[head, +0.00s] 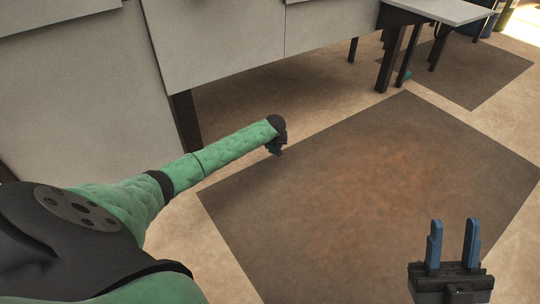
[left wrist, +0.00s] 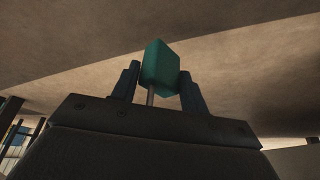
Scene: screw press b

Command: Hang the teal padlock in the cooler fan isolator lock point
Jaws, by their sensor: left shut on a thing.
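The teal padlock (left wrist: 160,66) is between the two fingers of my left gripper (left wrist: 160,88) in the left wrist view. Its block-shaped body points away from the palm, and a grey shackle bar shows below it, towards the palm. In the head view my left gripper (head: 277,147) is small and dark at the end of the green arm, above the floor; the padlock is hard to make out there. My right gripper (head: 453,246) is at the lower right with its blue fingers apart and nothing between them. I see no cooler fan isolator lock point in either view.
A pale bench or cabinet (head: 230,45) with dark legs stands at the upper left and top. Another table (head: 440,10) stands at the upper right, with a small teal thing (head: 407,75) near its legs. A brown mat (head: 350,190) covers open floor.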

